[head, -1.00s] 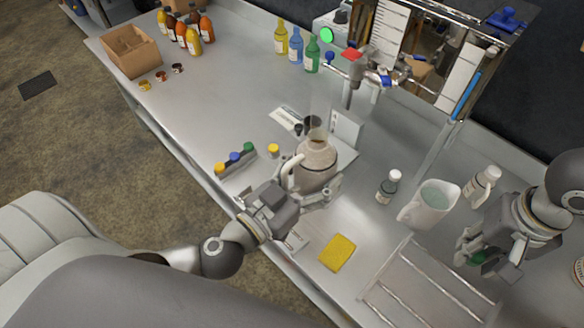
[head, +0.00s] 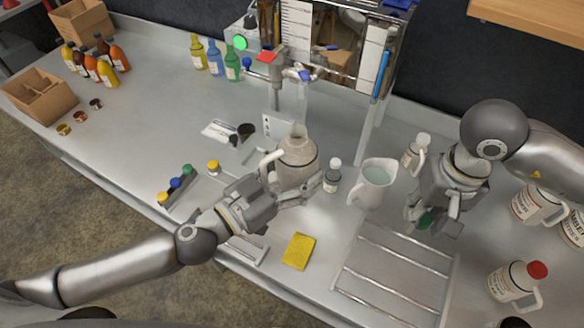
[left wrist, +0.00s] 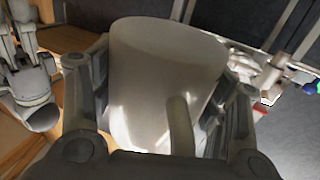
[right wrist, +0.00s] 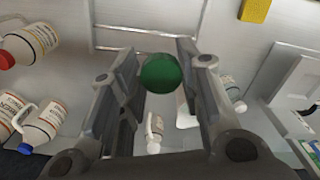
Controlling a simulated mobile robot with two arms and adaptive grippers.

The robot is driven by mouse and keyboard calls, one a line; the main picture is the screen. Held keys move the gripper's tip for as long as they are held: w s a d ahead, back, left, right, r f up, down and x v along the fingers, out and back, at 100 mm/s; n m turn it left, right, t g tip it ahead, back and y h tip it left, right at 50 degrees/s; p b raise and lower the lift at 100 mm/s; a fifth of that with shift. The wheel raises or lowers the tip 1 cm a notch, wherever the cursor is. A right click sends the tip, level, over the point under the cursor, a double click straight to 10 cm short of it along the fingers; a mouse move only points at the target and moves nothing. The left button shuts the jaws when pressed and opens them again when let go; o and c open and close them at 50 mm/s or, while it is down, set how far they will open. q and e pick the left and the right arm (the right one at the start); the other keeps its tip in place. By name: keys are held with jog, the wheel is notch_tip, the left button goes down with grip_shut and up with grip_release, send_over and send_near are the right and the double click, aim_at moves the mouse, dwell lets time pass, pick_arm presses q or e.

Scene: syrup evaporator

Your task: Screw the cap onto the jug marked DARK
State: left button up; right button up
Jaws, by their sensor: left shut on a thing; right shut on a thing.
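A grey jug (head: 300,172) with a pale handle and an open, uncapped neck is upright near the middle of the counter. My left gripper (head: 280,197) is shut around its body; the jug fills the left wrist view (left wrist: 165,80). No marking can be read on it, and whether it touches the counter is unclear. My right gripper (head: 432,222) is shut on a green cap (head: 425,219), over the counter right of the jug. The cap shows between its fingertips in the right wrist view (right wrist: 161,75).
A small bottle (head: 332,178) and a pitcher of pale liquid (head: 371,187) stand between my grippers. A wire rack (head: 393,275) and yellow sponge (head: 299,251) lie in front. The tap (head: 275,68) is behind the jug. A red-capped jug (head: 512,283) stands at right.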

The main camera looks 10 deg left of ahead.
pick_arm(q)
jog(key=shift+r, duration=0.1)
pick_arm(e)
jog(key=w+a+r+n, duration=0.2)
jog(key=w+a+r, duration=0.5)
jog(key=a+r, duration=0.4)
notch_tip(320, 180, up, 10)
jog(key=n, duration=0.2)
send_over(298, 134)
jog(key=shift+a+f, duration=0.15)
jog(key=shift+f, duration=0.15)
jog(key=shift+f, duration=1.9)
jog(key=shift+f, duration=0.85)
